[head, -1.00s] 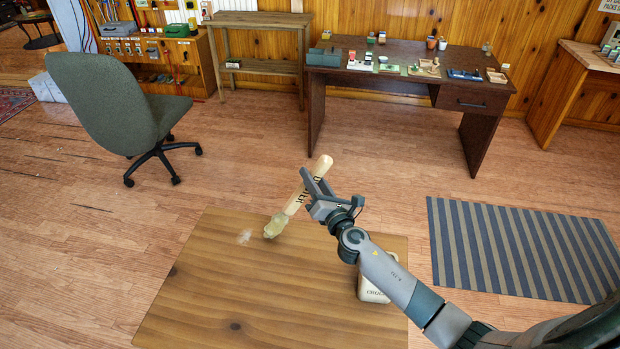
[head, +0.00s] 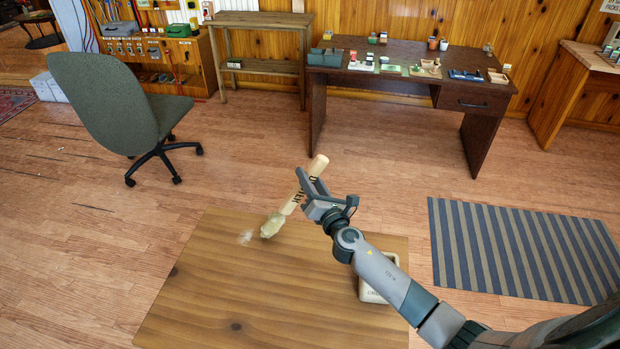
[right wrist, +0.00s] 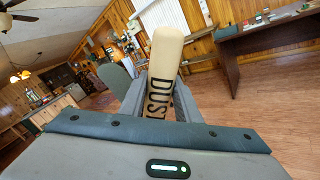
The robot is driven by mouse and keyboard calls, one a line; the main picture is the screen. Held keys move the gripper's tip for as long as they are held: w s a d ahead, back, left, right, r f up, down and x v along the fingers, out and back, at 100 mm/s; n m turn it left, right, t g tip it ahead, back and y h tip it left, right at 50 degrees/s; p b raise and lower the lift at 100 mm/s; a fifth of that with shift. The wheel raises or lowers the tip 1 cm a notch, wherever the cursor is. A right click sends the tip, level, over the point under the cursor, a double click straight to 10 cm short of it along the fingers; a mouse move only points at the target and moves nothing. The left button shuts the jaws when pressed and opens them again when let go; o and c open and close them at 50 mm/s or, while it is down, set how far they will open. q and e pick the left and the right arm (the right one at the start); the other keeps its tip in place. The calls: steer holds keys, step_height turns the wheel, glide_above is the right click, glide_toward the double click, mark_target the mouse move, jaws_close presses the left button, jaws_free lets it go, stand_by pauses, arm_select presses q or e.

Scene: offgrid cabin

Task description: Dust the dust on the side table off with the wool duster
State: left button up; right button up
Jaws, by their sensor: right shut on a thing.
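The side table (head: 215,290) is a brown wooden top in the lower middle of the head view. A pale patch of dust (head: 246,237) lies near its far edge. My right gripper (head: 308,190) is shut on the light wooden handle of the wool duster (head: 315,167). The handle also shows between the fingers in the right wrist view (right wrist: 163,62), with dark lettering. The duster is tilted, its pale yellowish wool head (head: 272,225) low at the far part of the table, just right of the dust. I cannot tell whether the head touches the top. My left gripper is not in view.
A cream container (head: 372,292) with lettering stands on the right part of the table, partly hidden by my arm. A striped rug (head: 520,250) lies to the right. An office chair (head: 115,105) and a cluttered desk (head: 400,80) stand farther back.

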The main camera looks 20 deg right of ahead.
steer(key=shift+w+a, duration=0.3)
steer(key=shift+a, duration=0.25)
steer(key=shift+a, duration=0.1)
steer(key=shift+w+a, duration=0.45)
steer(key=shift+r, duration=0.1)
steer(key=shift+w+a, duration=0.3)
steer(key=shift+a, duration=0.25)
